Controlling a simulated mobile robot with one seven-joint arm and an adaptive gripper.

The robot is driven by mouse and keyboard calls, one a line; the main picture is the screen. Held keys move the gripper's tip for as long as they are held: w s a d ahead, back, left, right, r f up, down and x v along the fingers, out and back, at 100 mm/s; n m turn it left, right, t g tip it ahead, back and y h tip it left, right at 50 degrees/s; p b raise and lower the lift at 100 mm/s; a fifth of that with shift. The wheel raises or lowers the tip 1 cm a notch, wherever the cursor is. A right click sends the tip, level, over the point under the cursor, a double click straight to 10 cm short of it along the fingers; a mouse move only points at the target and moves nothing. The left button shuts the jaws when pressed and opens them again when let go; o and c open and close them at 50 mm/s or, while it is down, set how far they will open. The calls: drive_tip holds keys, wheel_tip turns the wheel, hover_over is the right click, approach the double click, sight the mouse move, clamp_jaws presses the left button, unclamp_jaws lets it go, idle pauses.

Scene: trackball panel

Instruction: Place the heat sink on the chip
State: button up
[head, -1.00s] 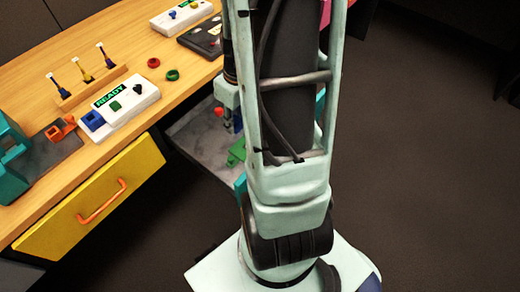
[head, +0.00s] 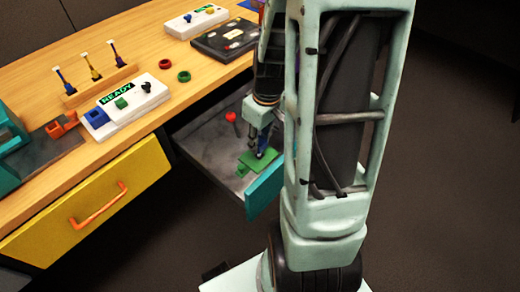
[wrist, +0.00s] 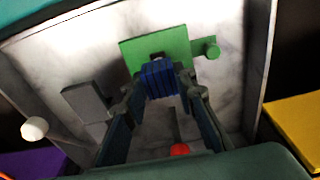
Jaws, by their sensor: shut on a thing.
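The heat sink (wrist: 160,79) is a blue finned block between my fingertips in the wrist view. My gripper (wrist: 161,88) is shut on it. A green board (wrist: 190,43) lies just beyond it on the drawer floor, with a small dark patch that seems to be the chip (wrist: 157,55), mostly hidden behind the heat sink. In the head view my gripper (head: 260,150) is down inside the open drawer, over the green board (head: 258,161). I cannot tell whether the heat sink touches the chip.
The drawer has a teal front (head: 266,189) and grey floor (head: 205,142). The wooden table (head: 205,72) holds several devices.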

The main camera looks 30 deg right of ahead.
sight(260, 148)
drive_tip(key=shift+f+b, duration=0.45)
drive_tip(key=shift+f, duration=1.25)
drive_tip(key=shift+f, duration=0.2)
drive_tip(key=o, duration=1.2)
drive_tip(key=shift+c, duration=0.2)
drive_tip(key=shift+r, duration=0.1)
drive_tip(key=r+p, duration=0.1)
drive_tip(key=r, duration=0.3)
drive_tip(key=s+r+p, duration=0.1)
drive_tip(key=r, duration=0.3)
drive_tip(key=r+p, duration=0.1)
drive_tip(key=r, duration=0.3)
drive_tip(key=shift+s+d, duration=0.2)
drive_tip(key=shift+d, duration=0.1)
